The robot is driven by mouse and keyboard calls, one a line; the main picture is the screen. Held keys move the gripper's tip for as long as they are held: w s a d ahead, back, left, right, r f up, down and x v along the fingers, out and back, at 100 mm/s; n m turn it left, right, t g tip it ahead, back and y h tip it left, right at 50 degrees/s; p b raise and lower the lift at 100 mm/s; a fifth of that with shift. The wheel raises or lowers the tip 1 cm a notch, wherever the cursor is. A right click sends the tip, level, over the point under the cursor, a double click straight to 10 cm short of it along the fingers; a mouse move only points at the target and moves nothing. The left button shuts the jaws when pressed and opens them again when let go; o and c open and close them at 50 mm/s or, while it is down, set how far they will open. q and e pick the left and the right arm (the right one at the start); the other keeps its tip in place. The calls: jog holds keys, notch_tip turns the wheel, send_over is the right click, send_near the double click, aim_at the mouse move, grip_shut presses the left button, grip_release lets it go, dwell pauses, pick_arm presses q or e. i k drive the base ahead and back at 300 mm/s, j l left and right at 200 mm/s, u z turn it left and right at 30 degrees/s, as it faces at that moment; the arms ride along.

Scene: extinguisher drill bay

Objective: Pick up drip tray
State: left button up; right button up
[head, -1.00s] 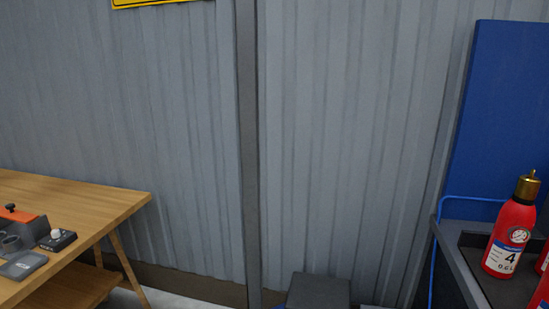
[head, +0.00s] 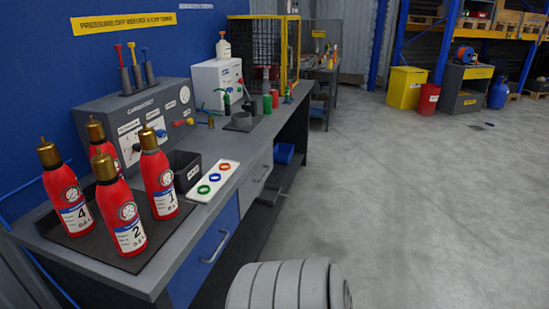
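No thing in the head view is clearly marked as the drip tray. A small blue tray-like bin (head: 284,153) sits low under the far part of the bench, partly hidden by the bench. A flat dark mat or shallow tray (head: 165,233) lies on the near end of the bench, under several red extinguisher bottles (head: 160,187). I cannot tell which of these is the drip tray. Neither of my grippers is in view.
The long grey bench (head: 234,172) runs along the left, with a black bin (head: 183,165), a white strip with coloured rings (head: 213,182) and a grey test panel (head: 135,113). The floor (head: 410,190) to the right is open. A yellow bin (head: 406,87) stands farther back.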

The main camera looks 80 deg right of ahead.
aim_at(269, 194)
jog(key=z, duration=2.6)
jog(key=i+l+z, duration=0.1)
jog(key=i+l, duration=0.15)
jog(key=i, duration=0.55)
jog(key=i+l+z, duration=0.15)
jog(key=i, duration=0.65)
jog(key=i+l+z, duration=0.1)
jog(key=i, duration=0.7)
jog(key=l, duration=0.1)
